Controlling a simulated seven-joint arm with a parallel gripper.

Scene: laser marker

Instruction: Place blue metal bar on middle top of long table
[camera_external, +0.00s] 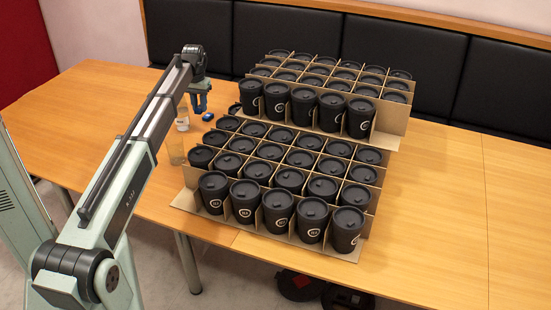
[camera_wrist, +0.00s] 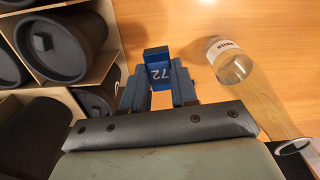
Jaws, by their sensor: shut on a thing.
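The blue metal bar (camera_wrist: 158,67) is a small blue block marked "72", seen in the wrist view between my fingertips. My gripper (camera_wrist: 159,82) is shut on it. In the external view, my gripper (camera_external: 201,104) is low over the far left part of the long wooden table (camera_external: 445,215), left of the cup boxes. A small blue piece (camera_external: 208,117) shows just below the fingertips there and looks like the bar. I cannot tell whether the bar touches the table.
Two cardboard-divided boxes of black lidded cups, a rear one (camera_external: 388,138) and a front one (camera_external: 370,215), fill the table's middle. A clear water bottle (camera_wrist: 232,62) stands close to my gripper. The table's right side is clear. Dark seat backs (camera_external: 400,60) line the far edge.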

